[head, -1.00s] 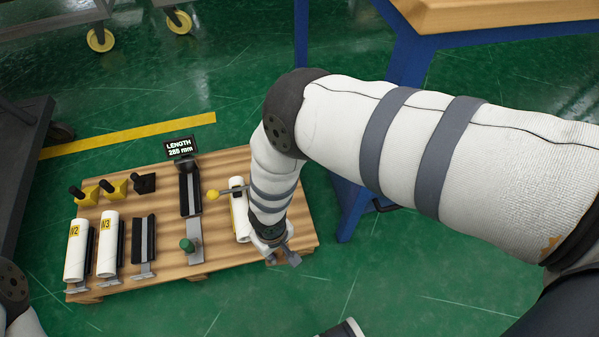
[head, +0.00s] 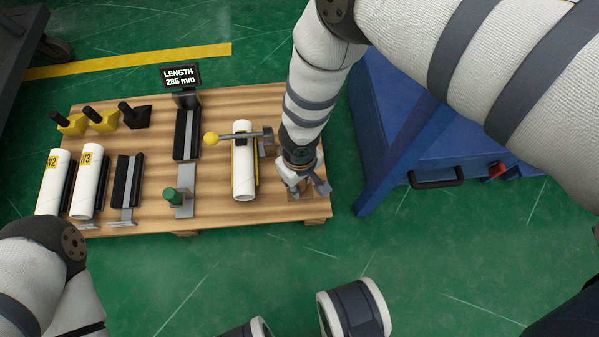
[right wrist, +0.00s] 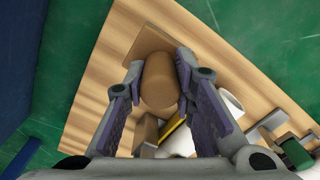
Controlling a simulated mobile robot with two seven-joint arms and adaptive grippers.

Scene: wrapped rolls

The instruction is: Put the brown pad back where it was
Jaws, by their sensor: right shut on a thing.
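The brown pad (right wrist: 160,82) shows in the right wrist view as a rounded brown piece between the two fingers of my right gripper (right wrist: 160,70). The fingers are shut on its sides. A flat brown square (right wrist: 152,40) shows just beyond it on the wooden board; I cannot tell whether the pad touches it. In the head view my right gripper (head: 309,188) is low over the board's right end, right of the clamped white roll (head: 244,177), and mostly hides the pad. My left arm enters at lower left; its gripper is out of view.
The wooden board (head: 225,217) also holds rolls marked V2 (head: 53,185) and V3 (head: 89,185), a toggle clamp with a yellow knob (head: 211,138), a length display (head: 180,76) and several stamps. A blue bench frame (head: 400,150) stands close on the right.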

